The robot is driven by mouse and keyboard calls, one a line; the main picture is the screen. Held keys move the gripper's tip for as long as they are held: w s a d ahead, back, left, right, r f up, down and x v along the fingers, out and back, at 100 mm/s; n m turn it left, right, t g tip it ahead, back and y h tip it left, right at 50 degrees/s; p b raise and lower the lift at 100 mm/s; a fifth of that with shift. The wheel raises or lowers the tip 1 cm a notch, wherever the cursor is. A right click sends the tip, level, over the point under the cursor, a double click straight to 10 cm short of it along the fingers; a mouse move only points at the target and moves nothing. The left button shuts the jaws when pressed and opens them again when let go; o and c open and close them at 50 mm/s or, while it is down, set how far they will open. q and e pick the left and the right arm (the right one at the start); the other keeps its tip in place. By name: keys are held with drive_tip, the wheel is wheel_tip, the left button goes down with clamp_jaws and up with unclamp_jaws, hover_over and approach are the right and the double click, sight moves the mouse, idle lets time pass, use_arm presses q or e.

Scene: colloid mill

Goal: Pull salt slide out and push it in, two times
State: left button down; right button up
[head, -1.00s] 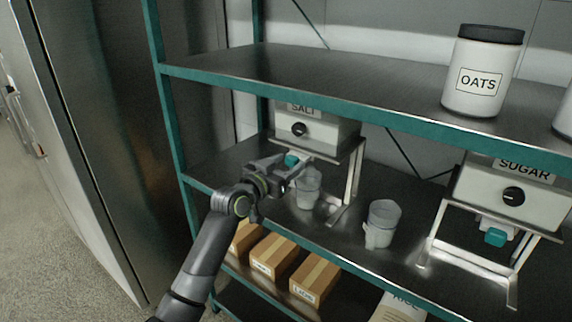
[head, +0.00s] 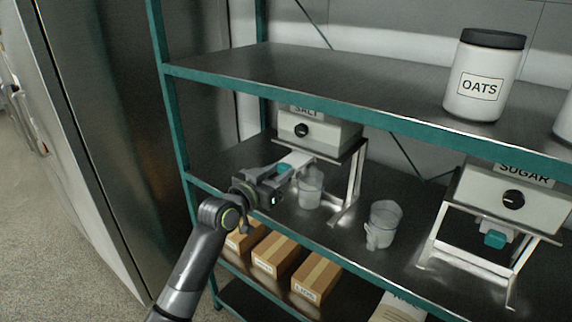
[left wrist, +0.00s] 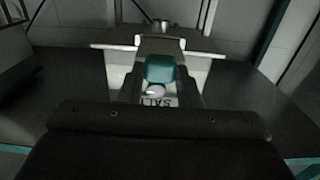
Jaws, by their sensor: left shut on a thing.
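The salt dispenser (head: 318,132) stands on a metal frame on the middle shelf, with a black knob on its front. Its salt slide (head: 298,159) is a pale bar that reaches out from under the dispenser, with a teal handle at its front end. The teal handle also shows in the left wrist view (left wrist: 160,70), between my fingers. My left gripper (head: 284,170) is shut on that handle, in front of the dispenser. A clear cup (head: 311,188) stands on the shelf below the slide. My right gripper is not in view.
A sugar dispenser (head: 513,195) with its own teal handle (head: 495,239) stands to the right. Another clear cup (head: 384,222) stands between the two dispensers. An oats jar (head: 482,85) is on the upper shelf. Boxes (head: 276,256) sit on the lower shelf.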

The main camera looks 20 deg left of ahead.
use_arm(q)
drive_tip(key=shift+s+a, duration=0.1)
drive_tip(key=shift+s, duration=0.15)
drive_tip(key=shift+w, duration=0.1)
drive_tip(key=c, duration=1)
unclamp_jaws()
drive_tip(key=shift+c, duration=0.2)
drive_tip(key=b+v, duration=0.2)
drive_tip(key=v, duration=1.5)
drive_tip(key=shift+s, duration=0.2)
